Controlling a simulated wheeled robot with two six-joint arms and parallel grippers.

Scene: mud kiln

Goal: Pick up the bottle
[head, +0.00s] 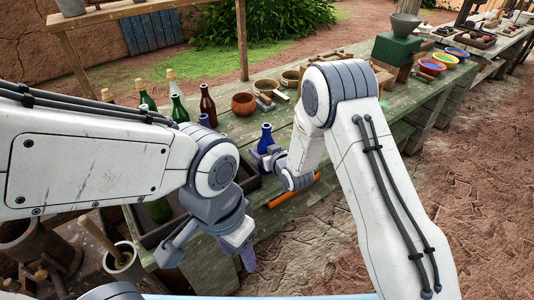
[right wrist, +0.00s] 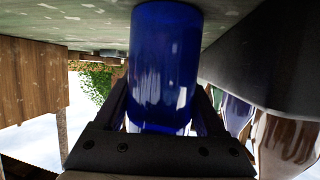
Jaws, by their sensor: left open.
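A blue bottle (head: 266,139) stands upright on the green worn table, beside the dark tray. Its lower part is partly hidden by my right gripper (head: 276,166), which reaches it from the right. In the right wrist view the blue bottle (right wrist: 165,65) fills the middle, between my two dark fingers; whether they press on it is unclear. My left gripper (head: 208,252) is open and empty, low in front of the table's near edge. Other bottles stand further back: a brown one (head: 208,104) and a green one (head: 179,108), with more behind my left arm.
A dark tray (head: 250,184) lies left of the blue bottle, partly hidden by my left arm. An orange rod (head: 293,191) lies near the front edge. Clay bowls (head: 243,104) stand behind. A bucket (head: 122,262) is at lower left.

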